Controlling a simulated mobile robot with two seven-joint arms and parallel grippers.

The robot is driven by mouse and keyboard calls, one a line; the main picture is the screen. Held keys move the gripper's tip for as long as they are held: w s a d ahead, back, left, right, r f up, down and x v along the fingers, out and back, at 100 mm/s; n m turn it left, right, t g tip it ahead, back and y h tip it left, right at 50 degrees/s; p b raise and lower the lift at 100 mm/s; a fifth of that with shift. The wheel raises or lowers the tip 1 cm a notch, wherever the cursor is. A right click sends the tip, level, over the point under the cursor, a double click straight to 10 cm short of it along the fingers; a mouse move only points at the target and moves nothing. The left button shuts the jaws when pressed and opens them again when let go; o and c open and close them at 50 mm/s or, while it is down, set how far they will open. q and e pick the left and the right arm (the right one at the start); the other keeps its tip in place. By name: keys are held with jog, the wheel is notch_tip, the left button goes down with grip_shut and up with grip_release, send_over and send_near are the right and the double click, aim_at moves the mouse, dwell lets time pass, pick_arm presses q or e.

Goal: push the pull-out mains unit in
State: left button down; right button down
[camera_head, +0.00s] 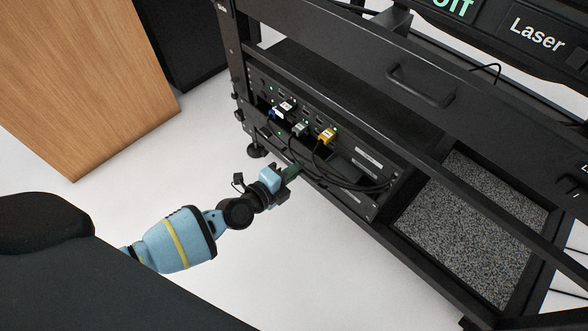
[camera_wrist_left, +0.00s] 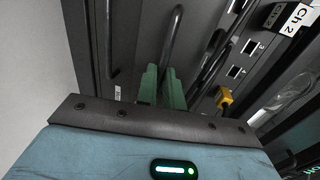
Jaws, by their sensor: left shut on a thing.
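The pull-out mains unit (camera_head: 347,194) appears to be the dark low panel at the bottom of the black rack, partly hidden by black cables. I cannot tell how far out it stands. My left gripper (camera_head: 293,171) is at the left end of this low panel. In the left wrist view its green fingers (camera_wrist_left: 161,87) are close together on a dark bar-shaped handle (camera_wrist_left: 173,36), which runs up from between them. The fingers hide the near end of the handle. My right gripper is not in view.
Above the low panel is a panel with ports, black cables and a yellow plug (camera_head: 326,136). A wooden cabinet (camera_head: 85,80) stands at the left. The white floor in front is clear.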

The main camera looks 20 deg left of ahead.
pick_arm(q)
jog(key=x, duration=0.2)
jog(key=r+x, duration=0.1)
jog(key=x, duration=0.1)
jog(key=shift+w+f, duration=0.1)
jog(key=shift+w, duration=0.1)
jog(key=c, duration=1.5)
grip_release()
jog(key=shift+w, duration=0.1)
jog(key=shift+c, duration=0.2)
jog(key=p, duration=0.3)
send_near(308, 159)
jog(key=shift+x, duration=0.85)
jog(key=shift+f, duration=0.1)
